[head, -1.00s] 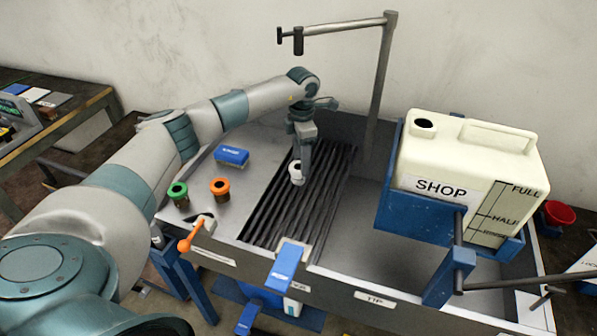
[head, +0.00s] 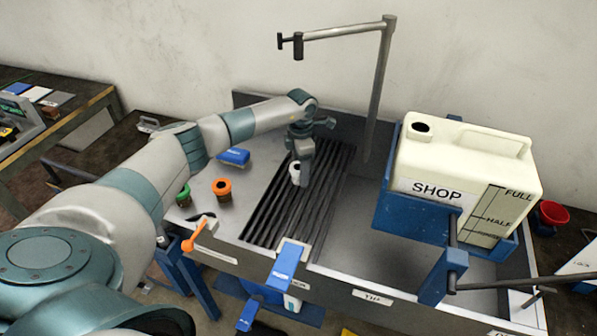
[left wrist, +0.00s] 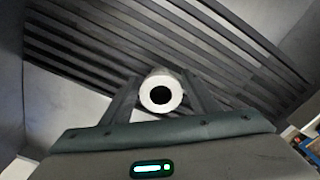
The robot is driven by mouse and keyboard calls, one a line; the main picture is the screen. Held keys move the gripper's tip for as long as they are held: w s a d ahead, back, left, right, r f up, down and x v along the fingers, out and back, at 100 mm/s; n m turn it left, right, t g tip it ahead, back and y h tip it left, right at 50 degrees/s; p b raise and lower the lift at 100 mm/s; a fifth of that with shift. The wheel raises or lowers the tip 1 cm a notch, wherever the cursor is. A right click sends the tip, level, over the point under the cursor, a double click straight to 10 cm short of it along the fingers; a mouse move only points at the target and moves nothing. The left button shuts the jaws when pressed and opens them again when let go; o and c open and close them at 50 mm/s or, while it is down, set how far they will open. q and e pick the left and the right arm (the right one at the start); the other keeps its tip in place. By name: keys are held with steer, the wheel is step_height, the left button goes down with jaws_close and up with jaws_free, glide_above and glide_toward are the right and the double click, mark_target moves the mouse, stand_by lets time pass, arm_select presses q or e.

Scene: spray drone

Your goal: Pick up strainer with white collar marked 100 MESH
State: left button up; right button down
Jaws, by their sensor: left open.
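The white-collared strainer (head: 294,171) stands on the black slatted grate, partly hidden behind my left gripper in the head view. In the left wrist view the white collar (left wrist: 161,93) shows as a ring with a dark hole, seen from above. My left gripper (head: 302,178) is open and points down at the strainer. In the left wrist view its two fingers (left wrist: 158,100) stand on either side of the collar. I cannot read any marking on the collar. My right gripper is not in view.
An orange-collared strainer (head: 222,188) and a green-collared one (head: 184,196) stand left of the grate (head: 325,190). A cream SHOP tank (head: 462,165) in a blue holder stands right. A grey post (head: 378,90) rises behind.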

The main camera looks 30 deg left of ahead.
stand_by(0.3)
arm_select(q)
steer(key=c, duration=1)
steer(key=shift+o, duration=0.2)
steer(key=shift+r, duration=0.1)
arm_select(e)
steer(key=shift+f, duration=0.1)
